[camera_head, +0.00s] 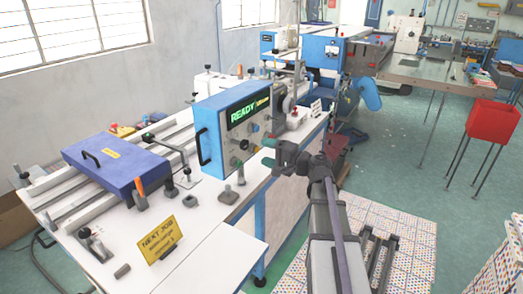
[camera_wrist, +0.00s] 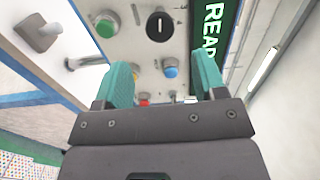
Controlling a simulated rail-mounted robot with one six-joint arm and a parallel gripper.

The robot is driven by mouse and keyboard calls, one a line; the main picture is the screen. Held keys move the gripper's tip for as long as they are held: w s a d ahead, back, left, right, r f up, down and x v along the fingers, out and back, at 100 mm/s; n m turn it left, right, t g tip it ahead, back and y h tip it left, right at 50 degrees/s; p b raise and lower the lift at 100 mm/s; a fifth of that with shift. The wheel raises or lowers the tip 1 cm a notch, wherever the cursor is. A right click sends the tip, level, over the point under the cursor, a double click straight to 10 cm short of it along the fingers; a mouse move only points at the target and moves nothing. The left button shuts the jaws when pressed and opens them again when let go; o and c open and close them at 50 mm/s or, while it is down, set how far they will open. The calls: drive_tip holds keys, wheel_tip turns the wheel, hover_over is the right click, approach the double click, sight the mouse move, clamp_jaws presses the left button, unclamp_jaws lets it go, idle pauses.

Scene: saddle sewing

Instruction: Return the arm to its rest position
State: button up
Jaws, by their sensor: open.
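My gripper (camera_head: 267,152) is in the middle of the head view, in front of the blue and white machine's control panel (camera_head: 243,125). In the wrist view my gripper (camera_wrist: 162,75) has its two teal fingers apart, with nothing held between them. Beyond the fingers the wrist view shows the panel's green button (camera_wrist: 105,26), black knob (camera_wrist: 160,25) and blue button (camera_wrist: 170,67). A red button (camera_wrist: 144,98) shows low between the fingers. I cannot tell whether a finger touches the panel. My arm reaches in from the lower right of the head view.
The white worktable (camera_head: 215,245) holds a purple-blue box (camera_head: 118,165) and a yellow sign (camera_head: 160,240). The panel shows a green "READY" display (camera_head: 248,110). A red bin on legs (camera_head: 492,125) stands at the right. Green floor (camera_head: 425,185) is open between.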

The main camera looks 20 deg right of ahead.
drive_tip(key=s+a+f+n+g+h, duration=0.4)
drive_tip(key=s+a+f+n+g, duration=0.4)
drive_tip(key=s+f+g, duration=0.5)
drive_tip(key=s+a+f+n+g+h, duration=0.2)
drive_tip(key=s+a+f+n+h, duration=0.1)
drive_tip(key=s+a, duration=0.4)
drive_tip(key=a+f+h, duration=0.1)
drive_tip(key=a+h, duration=0.1)
drive_tip(key=a, duration=0.1)
drive_tip(key=shift+a+h, duration=0.3)
drive_tip(key=shift+h, duration=0.1)
